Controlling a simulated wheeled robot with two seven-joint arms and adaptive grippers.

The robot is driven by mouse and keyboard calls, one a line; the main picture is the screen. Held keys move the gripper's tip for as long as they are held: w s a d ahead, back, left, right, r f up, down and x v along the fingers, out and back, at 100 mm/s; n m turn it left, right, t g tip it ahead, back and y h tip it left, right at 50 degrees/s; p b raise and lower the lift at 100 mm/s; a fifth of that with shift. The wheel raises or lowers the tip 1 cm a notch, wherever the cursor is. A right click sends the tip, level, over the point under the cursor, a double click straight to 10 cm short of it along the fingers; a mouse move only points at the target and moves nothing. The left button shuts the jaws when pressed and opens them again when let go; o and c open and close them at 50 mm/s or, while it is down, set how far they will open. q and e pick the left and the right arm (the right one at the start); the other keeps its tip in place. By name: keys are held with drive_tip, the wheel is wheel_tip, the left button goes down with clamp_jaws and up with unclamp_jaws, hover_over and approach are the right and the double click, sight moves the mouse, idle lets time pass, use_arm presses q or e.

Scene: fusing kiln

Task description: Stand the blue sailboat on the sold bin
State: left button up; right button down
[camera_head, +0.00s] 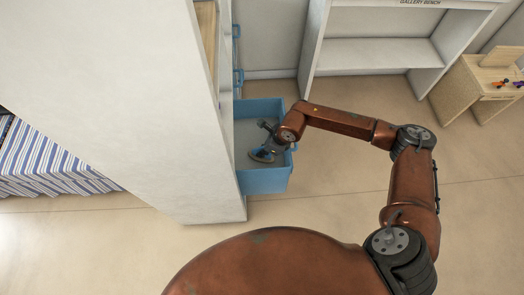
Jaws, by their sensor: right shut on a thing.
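My right gripper (267,146) reaches down into an open blue drawer (265,181) that sticks out from the white cabinet. It is shut on a small blue thing (261,156), which looks like the blue sailboat. The gripper covers part of it, so its full shape and tilt are hard to tell. I cannot tell whether it touches the drawer floor. I cannot make out a sold bin. My left gripper is not in view.
The tall white cabinet (130,90) stands close on the left. A white shelf unit marked gallery bench (385,52) stands at the back. A wooden stand (470,90) with small colourful items is at far right. A striped cloth (55,160) shows at left. Open floor lies right of the drawer.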

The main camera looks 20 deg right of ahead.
drive_tip(key=shift+f, duration=0.1)
drive_tip(key=c, duration=2)
unclamp_jaws()
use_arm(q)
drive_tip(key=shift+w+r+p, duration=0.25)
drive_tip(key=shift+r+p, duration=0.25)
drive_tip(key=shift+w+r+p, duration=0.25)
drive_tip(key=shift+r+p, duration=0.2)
use_arm(e)
drive_tip(key=shift+w+a+r+v, duration=0.1)
drive_tip(key=shift+a+v, duration=0.05)
drive_tip(key=shift+v, duration=2.3)
drive_tip(key=shift+w+a+r+v, duration=0.1)
drive_tip(key=shift+a+v, duration=0.05)
drive_tip(key=shift+v, duration=2.35)
drive_tip(key=shift+w+a+v, duration=0.1)
drive_tip(key=shift+a+v, duration=0.05)
drive_tip(key=shift+v, duration=2.3)
